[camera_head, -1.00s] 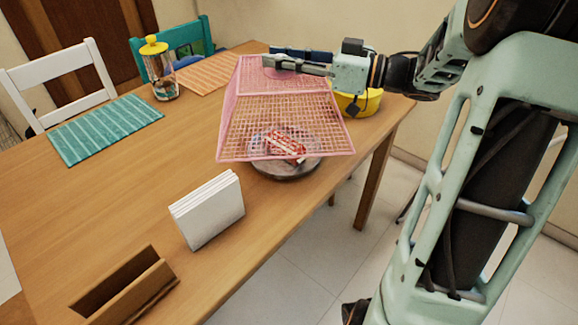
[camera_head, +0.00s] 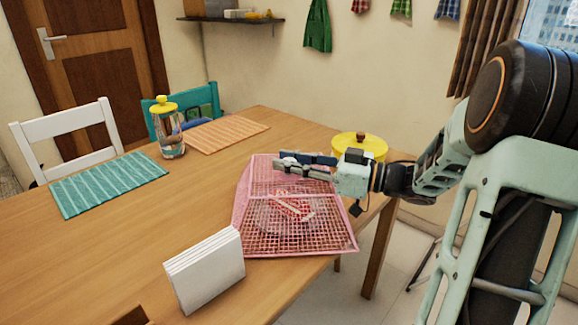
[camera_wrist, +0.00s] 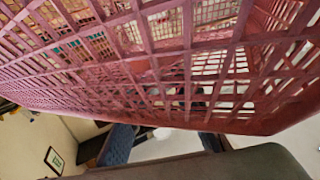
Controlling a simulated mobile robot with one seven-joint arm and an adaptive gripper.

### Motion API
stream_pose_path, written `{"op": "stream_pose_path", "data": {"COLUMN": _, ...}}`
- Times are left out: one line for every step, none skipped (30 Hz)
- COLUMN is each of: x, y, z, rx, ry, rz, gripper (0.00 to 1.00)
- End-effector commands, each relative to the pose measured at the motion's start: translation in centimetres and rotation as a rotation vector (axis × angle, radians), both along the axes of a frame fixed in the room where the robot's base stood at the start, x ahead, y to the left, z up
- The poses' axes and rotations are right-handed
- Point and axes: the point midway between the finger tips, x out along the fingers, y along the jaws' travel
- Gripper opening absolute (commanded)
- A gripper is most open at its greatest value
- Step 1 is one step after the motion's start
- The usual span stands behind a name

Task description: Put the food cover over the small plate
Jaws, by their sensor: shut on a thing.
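The pink mesh food cover (camera_head: 255,240) stands over the small plate (camera_head: 268,224) in the head view. The plate shows through the mesh, with a red and white item (camera_head: 293,207) on it. My gripper (camera_head: 284,163) is shut on the top of the food cover, its fingers pointing left. The cover's near right corner lies at or past the table's front edge; I cannot tell whether its rim rests on the table. In the wrist view the cover's pink mesh (camera_wrist: 150,70) fills the upper part, in front of the fingers.
A white napkin-like block (camera_head: 205,272) stands close to the cover's near left corner. A yellow lidded pot (camera_head: 362,145) is behind my gripper. A yellow-topped jar (camera_head: 170,135), a teal mat (camera_head: 108,183) and an orange mat (camera_head: 228,134) are farther left. The wooden table's (camera_head: 150,240) middle left is clear.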

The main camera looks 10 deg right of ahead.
Motion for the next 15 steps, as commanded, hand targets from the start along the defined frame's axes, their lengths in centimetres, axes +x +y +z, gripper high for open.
{"op": "stream_pose_path", "data": {"x": 0.01, "y": 0.01, "z": 0.18, "rx": 0.0, "ry": -0.002, "rz": 0.0, "gripper": 0.0}}
{"op": "stream_pose_path", "data": {"x": 0.01, "y": 0.01, "z": 0.21, "rx": 0.0, "ry": -0.002, "rz": 0.0, "gripper": 0.0}}
{"op": "stream_pose_path", "data": {"x": 0.01, "y": 0.01, "z": 0.22, "rx": 0.0, "ry": -0.002, "rz": 0.0, "gripper": 0.0}}
{"op": "stream_pose_path", "data": {"x": 0.01, "y": 0.01, "z": 0.22, "rx": 0.0, "ry": -0.002, "rz": 0.0, "gripper": 0.0}}
{"op": "stream_pose_path", "data": {"x": 0.01, "y": 0.01, "z": 0.21, "rx": 0.0, "ry": -0.002, "rz": 0.0, "gripper": 0.0}}
{"op": "stream_pose_path", "data": {"x": 0.01, "y": 0.01, "z": 0.15, "rx": 0.0, "ry": -0.001, "rz": 0.0, "gripper": 0.0}}
{"op": "stream_pose_path", "data": {"x": 0.01, "y": 0.0, "z": 0.07, "rx": 0.0, "ry": -0.001, "rz": 0.0, "gripper": 0.0}}
{"op": "stream_pose_path", "data": {"x": 0.01, "y": 0.0, "z": -0.03, "rx": 0.0, "ry": -0.001, "rz": 0.0, "gripper": 0.0}}
{"op": "stream_pose_path", "data": {"x": 0.01, "y": 0.0, "z": -0.16, "rx": 0.0, "ry": -0.001, "rz": 0.0, "gripper": 0.0}}
{"op": "stream_pose_path", "data": {"x": 0.01, "y": 0.0, "z": -0.25, "rx": 0.0, "ry": -0.001, "rz": 0.0, "gripper": 0.0}}
{"op": "stream_pose_path", "data": {"x": 0.01, "y": -0.01, "z": -0.33, "rx": 0.0, "ry": -0.002, "rz": 0.0, "gripper": 0.0}}
{"op": "stream_pose_path", "data": {"x": 0.01, "y": 0.0, "z": -0.45, "rx": 0.0, "ry": -0.002, "rz": 0.0, "gripper": 0.0}}
{"op": "stream_pose_path", "data": {"x": 0.0, "y": -0.01, "z": -0.52, "rx": 0.0, "ry": -0.001, "rz": 0.0, "gripper": 0.22}}
{"op": "stream_pose_path", "data": {"x": 0.01, "y": -0.01, "z": -0.48, "rx": -0.001, "ry": -0.002, "rz": 0.0, "gripper": 0.25}}
{"op": "stream_pose_path", "data": {"x": 0.01, "y": -0.01, "z": -0.47, "rx": -0.001, "ry": -0.002, "rz": 0.0, "gripper": 0.3}}
